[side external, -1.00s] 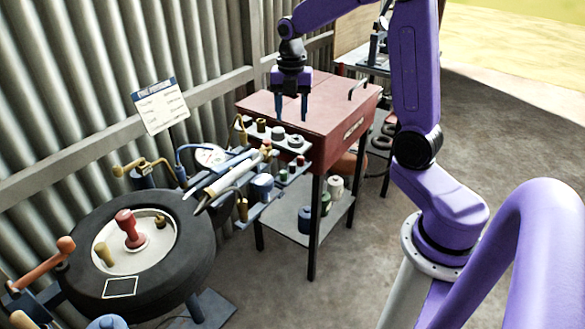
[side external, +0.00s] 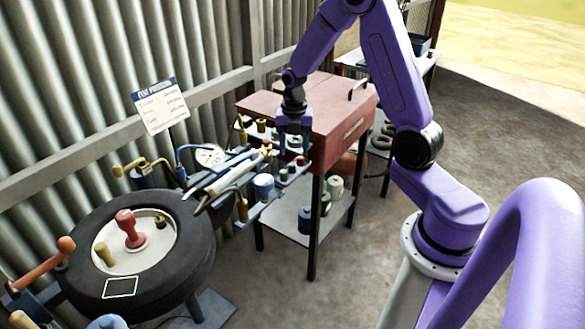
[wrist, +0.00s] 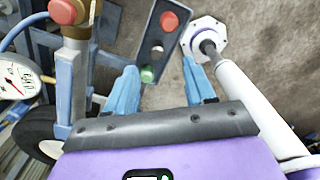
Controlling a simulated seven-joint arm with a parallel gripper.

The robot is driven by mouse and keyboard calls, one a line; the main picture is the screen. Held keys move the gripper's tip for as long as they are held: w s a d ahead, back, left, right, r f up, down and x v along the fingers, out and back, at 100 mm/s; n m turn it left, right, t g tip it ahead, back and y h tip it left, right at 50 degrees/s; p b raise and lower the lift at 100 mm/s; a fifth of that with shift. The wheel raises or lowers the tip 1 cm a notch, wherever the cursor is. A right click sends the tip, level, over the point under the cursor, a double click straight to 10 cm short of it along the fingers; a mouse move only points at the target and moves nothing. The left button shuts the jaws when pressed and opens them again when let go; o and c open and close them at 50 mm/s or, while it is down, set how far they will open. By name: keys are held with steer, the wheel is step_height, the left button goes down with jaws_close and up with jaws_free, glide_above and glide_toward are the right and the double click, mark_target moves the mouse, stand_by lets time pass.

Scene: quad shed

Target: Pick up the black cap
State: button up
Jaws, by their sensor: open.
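My gripper (side external: 294,149) points down, open and empty, over the small-parts racks in front of the red cabinet. In the wrist view my two blue fingers (wrist: 160,68) stand apart, one on each side of the near end of a narrow dark rack (wrist: 176,42). A red cap (wrist: 168,22) sits at its far end and a green cap (wrist: 147,74) at its near end, close to my left finger. Between them is a small dark-and-light spot. I cannot clearly make out a black cap; in the side view my gripper hides part of the racks.
The red cabinet (side external: 335,108) stands close behind my gripper. A pressure gauge (wrist: 15,82) and hose are at the left of the wrist view; a white cylinder (wrist: 248,98) lies at the right.

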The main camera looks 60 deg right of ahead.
mark_target(292, 164)
steer(key=shift+w+a+f, duration=0.1)
steer(key=shift+f, duration=1.3)
steer(key=shift+w+f, duration=0.1)
steer(key=shift+f, duration=1.25)
jaws_close()
